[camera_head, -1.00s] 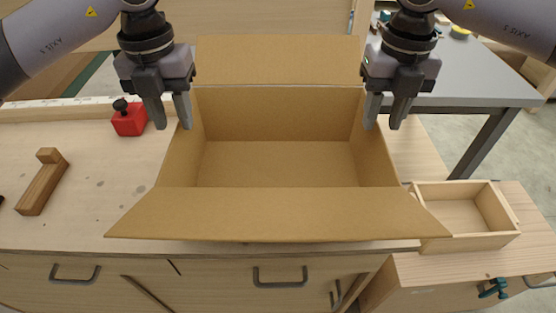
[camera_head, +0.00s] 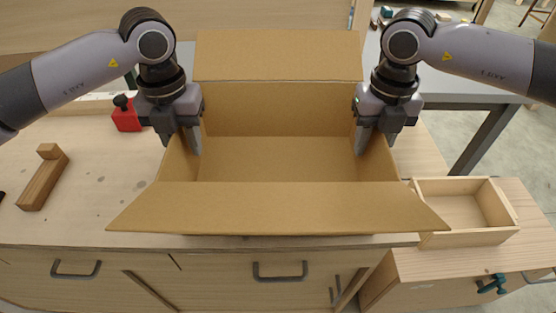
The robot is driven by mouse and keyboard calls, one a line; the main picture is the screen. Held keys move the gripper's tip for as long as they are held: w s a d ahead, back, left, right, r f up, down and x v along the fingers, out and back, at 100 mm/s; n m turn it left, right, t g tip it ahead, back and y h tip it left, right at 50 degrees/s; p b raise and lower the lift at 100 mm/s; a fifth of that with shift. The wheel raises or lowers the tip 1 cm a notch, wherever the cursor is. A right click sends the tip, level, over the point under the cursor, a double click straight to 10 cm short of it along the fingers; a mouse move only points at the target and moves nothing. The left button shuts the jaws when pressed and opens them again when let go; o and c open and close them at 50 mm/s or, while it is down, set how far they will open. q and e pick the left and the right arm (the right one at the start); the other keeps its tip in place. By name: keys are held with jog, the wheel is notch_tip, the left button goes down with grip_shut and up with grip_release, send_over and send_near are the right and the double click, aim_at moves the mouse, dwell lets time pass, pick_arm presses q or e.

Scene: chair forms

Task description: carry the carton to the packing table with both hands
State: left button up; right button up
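The open, empty brown carton (camera_head: 280,207) sits on the wooden bench top, its near flap folded out toward me and its far flap standing up. My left gripper (camera_head: 181,141) is at the carton's left wall, one finger inside and the other outside. My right gripper (camera_head: 375,141) is at the right wall in the same way, with its outer finger partly hidden. Both look open, with a gap between the fingers. A grey-topped table (camera_head: 462,88) stands behind at the right; I cannot tell whether it is the packing table.
A red block with a black knob (camera_head: 127,120) and a wooden L-shaped piece (camera_head: 42,180) lie on the bench (camera_head: 100,205) to the left.

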pick_arm(q)
grip_shut()
pick_arm(e)
grip_shut()
pick_arm(q)
jog(key=shift+r, duration=0.15)
pick_arm(e)
jog(key=shift+r, duration=0.15)
